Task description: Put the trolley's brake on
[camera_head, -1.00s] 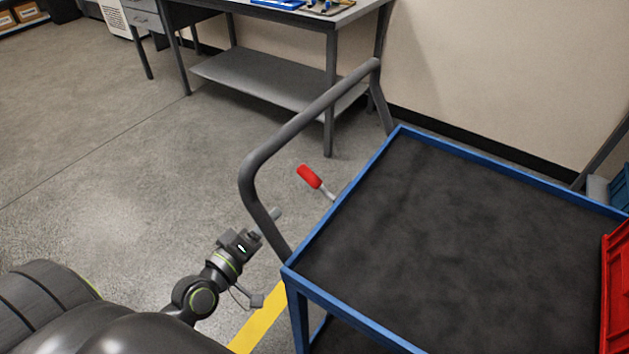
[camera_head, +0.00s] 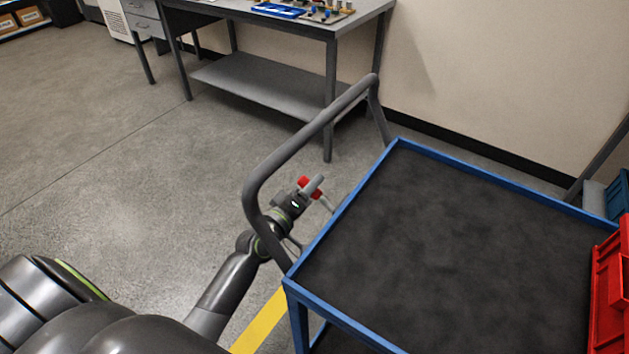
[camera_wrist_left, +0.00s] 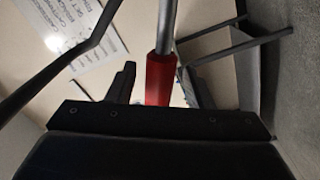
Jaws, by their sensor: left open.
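The trolley (camera_head: 345,311) has a blue frame, a black top and a grey push handle (camera_head: 300,133) on its left side. Its brake lever has a red grip (camera_head: 304,182) on a grey rod and sticks out beside the handle. My left gripper (camera_head: 312,190) is at the red grip and partly covers it in the head view. In the left wrist view, the red grip (camera_wrist_left: 160,80) lies between the two dark fingers of my open left gripper (camera_wrist_left: 158,88), with a gap on each side. My right gripper is not in view.
A red crate (camera_head: 608,290) stands at the trolley's right end. A grey workbench (camera_head: 290,20) with tools and a blue tray stands behind, against the wall. A yellow floor line (camera_head: 260,320) runs beside the trolley. The floor to the left is clear.

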